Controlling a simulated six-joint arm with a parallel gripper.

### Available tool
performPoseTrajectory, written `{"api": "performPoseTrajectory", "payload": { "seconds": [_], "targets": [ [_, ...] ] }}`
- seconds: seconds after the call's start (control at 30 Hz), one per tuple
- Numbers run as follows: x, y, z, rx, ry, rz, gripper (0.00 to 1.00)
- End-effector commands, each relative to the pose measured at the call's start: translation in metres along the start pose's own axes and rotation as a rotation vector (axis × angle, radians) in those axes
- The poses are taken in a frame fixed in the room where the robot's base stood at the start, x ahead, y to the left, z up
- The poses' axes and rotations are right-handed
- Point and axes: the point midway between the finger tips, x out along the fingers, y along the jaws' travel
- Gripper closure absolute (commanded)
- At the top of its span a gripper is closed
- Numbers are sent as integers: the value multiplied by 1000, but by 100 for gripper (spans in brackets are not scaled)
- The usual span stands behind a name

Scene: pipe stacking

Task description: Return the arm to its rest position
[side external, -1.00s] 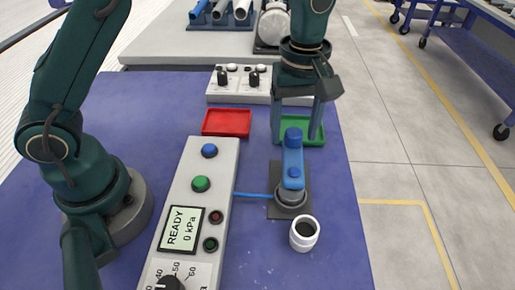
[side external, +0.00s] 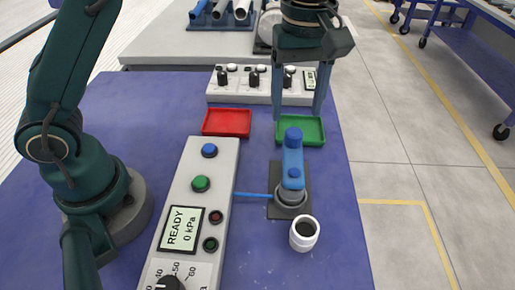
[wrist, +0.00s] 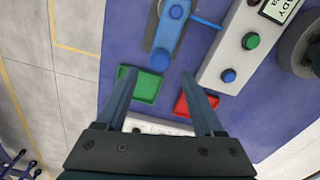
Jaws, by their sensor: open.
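My gripper (side external: 298,108) is open and empty. In the side external view its fingers hang above the back of the blue table, around the green tray and the far control panel. In the wrist view the fingers of my gripper (wrist: 163,95) point toward the green tray (wrist: 146,86) and the red tray (wrist: 190,104).
A control panel (side external: 200,180) with a screen reading READY 0 kPa stands left of the fixture. The red tray (side external: 227,122) and green tray (side external: 314,131) are empty. A second panel (side external: 240,92) stands behind them.

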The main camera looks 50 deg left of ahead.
Motion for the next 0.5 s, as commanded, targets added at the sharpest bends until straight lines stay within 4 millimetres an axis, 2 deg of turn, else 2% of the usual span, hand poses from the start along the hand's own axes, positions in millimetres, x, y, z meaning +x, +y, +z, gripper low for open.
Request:
{"api": "performPoseTrajectory", "payload": {
  "seconds": [0.07, 0.17, 0.3, 0.5],
  "targets": [
    [-15, 0, -5, -15, 12, 41, 31],
    [-39, -11, -11, -42, 28, 88, 31],
    [-69, -39, -18, -38, 60, 161, 31],
    [-90, -85, -19, 87, 130, 247, 31]
  ]
}}
